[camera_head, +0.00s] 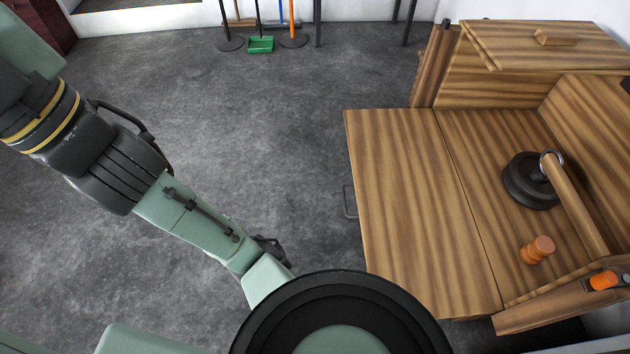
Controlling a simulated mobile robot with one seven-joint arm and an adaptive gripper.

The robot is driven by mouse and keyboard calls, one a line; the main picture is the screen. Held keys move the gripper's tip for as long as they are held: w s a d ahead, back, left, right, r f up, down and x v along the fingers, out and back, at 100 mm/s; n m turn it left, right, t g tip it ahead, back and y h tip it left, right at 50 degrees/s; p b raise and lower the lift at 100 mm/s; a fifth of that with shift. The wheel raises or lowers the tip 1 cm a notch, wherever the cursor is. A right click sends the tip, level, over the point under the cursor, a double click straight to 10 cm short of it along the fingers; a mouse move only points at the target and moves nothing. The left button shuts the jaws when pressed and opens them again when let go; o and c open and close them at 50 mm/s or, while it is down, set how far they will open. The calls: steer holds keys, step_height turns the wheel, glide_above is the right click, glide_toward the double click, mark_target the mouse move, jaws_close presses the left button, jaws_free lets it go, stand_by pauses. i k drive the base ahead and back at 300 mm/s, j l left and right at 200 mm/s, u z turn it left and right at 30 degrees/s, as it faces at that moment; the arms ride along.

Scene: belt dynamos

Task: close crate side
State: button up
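The wooden crate (578,88) stands at the right, with striped brown walls. One side panel (408,215) lies folded down flat, level with the crate floor (490,185), along a straight seam. A thin dark handle (349,201) shows at the panel's left edge, partly hidden beneath it. My green and black arm crosses the left and lower middle, apart from the panel. I cannot make out my gripper's fingers in this view.
Inside the crate are a dark round weight (524,187), an orange-brown wooden peg (537,249) and a long wooden handle (575,205). A wooden lid (545,43) sits at the crate's back. Brooms and a green dustpan (261,44) stand far back. Grey floor left of the panel is clear.

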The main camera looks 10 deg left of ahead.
mark_target(420, 234)
steer(key=i+j+u, duration=0.1)
steer(key=j+u, duration=0.25)
steer(key=j, duration=1.2)
